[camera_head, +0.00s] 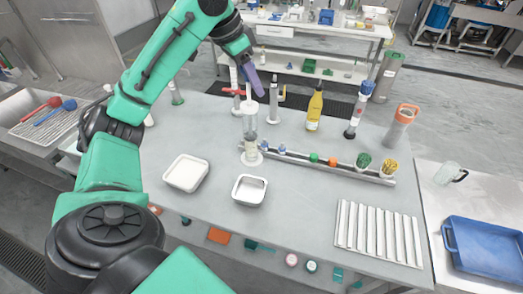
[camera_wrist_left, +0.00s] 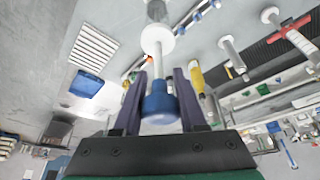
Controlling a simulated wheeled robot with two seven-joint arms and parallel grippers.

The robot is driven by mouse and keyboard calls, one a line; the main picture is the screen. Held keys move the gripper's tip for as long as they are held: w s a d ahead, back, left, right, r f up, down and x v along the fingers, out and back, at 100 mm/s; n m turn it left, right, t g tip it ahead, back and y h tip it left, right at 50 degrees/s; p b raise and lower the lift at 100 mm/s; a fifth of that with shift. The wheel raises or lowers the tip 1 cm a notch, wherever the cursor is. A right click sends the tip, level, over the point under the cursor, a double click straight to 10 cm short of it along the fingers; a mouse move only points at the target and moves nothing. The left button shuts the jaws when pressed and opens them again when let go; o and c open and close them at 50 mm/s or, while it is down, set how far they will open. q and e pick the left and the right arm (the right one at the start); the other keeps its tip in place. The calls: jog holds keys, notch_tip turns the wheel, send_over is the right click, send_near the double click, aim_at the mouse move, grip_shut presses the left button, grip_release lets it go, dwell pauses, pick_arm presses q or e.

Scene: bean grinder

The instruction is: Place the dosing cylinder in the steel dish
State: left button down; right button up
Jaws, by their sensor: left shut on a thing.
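The dosing cylinder (camera_head: 249,125) is a clear upright tube with pale flanges, near the left end of a long metal rack. My left gripper (camera_head: 252,84) is at its top, fingers pointing down. In the left wrist view my left gripper (camera_wrist_left: 158,92) is shut on the blue end (camera_wrist_left: 159,106) of the cylinder, with a white disc (camera_wrist_left: 157,40) beyond the fingertips. I cannot tell whether its base touches the table. The steel dish (camera_head: 249,190) is a small, square, open dish in front of the cylinder and looks empty. My right gripper is not in view.
A white square tray (camera_head: 186,173) stands left of the dish. The rack (camera_head: 325,170) with several small coloured items runs right of the cylinder. Behind stand a yellow bottle (camera_head: 315,107) and other upright tools. A ribbed white panel (camera_head: 378,233) lies front right. The table between dish and panel is clear.

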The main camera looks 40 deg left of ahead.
aim_at(246, 129)
pick_arm(q)
jog(key=s+f+b, duration=0.1)
jog(key=f, duration=0.1)
jog(key=s+f, duration=0.2)
jog(key=f, duration=0.1)
jog(key=s+f+b, duration=0.1)
jog(key=f, duration=0.2)
jog(key=shift+s+f+b, duration=0.15)
jog(key=shift+b, duration=0.2)
jog(key=x, duration=0.1)
jog(key=b+x, duration=0.1)
jog(key=x, duration=0.3)
jog(key=shift+s+a+f, duration=0.1)
jog(key=shift+s+a, duration=0.05)
jog(key=shift+a, duration=0.3)
jog(key=f+b, duration=0.1)
jog(key=f, duration=0.1)
jog(key=f+b, duration=0.1)
jog(key=f, duration=0.1)
jog(key=shift+w+d+f, duration=0.1)
jog(key=shift+w, duration=0.15)
jog(key=shift+s, duration=0.15)
jog(key=shift+f, duration=0.1)
jog(key=shift+c, duration=2.3)
grip_release()
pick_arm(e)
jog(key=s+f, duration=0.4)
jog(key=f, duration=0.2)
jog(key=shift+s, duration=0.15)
